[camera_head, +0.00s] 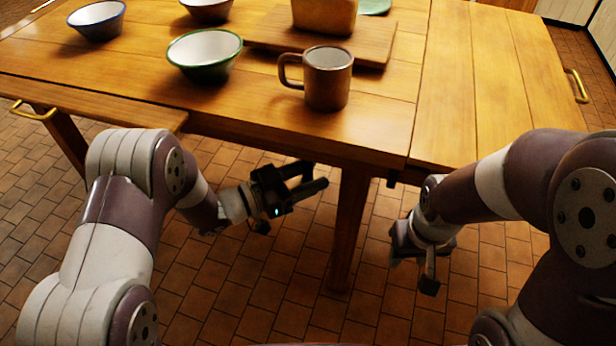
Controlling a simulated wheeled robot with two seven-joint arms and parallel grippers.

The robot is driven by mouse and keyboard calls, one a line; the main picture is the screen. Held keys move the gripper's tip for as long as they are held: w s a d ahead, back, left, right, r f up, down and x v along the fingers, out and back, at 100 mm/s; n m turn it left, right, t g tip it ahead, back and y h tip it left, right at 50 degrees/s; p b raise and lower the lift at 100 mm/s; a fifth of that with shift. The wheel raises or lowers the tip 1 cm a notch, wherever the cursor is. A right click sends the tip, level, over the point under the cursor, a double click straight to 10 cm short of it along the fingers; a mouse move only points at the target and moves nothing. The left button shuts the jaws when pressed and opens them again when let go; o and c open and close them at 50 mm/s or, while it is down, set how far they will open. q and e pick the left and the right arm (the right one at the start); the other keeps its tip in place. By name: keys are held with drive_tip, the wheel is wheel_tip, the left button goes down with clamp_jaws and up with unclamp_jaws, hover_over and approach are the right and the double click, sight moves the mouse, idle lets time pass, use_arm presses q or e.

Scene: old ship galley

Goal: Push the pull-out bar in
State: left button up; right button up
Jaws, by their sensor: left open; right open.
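The wooden table (470,60) fills the upper part of the head view. I cannot clearly make out the pull-out bar; a small dark piece (391,178) shows under the front edge, just right of the front leg, and I cannot tell whether it is part of the bar. My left gripper (317,177) is open and empty, below the table's front edge and left of that leg, its fingers pointing right. My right gripper (412,274) is open and empty, lower down and right of the leg, its fingers pointing downward. Both appear clear of the table.
A brown mug (328,80) stands near the front edge. A green-rimmed bowl (204,54), a blue-rimmed bowl (97,20) and a cutting board (375,48) lie behind. Brass handles show at the left (34,110) and right (576,86). The table leg (348,225) stands between my grippers.

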use_arm(q)
clamp_jaws()
drive_tip(key=w+a+p, duration=0.1)
drive_tip(key=w+a, duration=0.3)
drive_tip(key=a, duration=0.8)
drive_tip(key=w+a+p, duration=0.1)
drive_tip(key=w+a, duration=0.3)
drive_tip(key=a, duration=0.8)
drive_tip(key=shift+p, duration=0.35)
drive_tip(key=shift+a, duration=0.1)
drive_tip(key=shift+c, duration=0.6)
unclamp_jaws()
drive_tip(key=shift+o, duration=0.6)
drive_tip(key=shift+a, duration=0.1)
drive_tip(key=shift+s+a, duration=0.1)
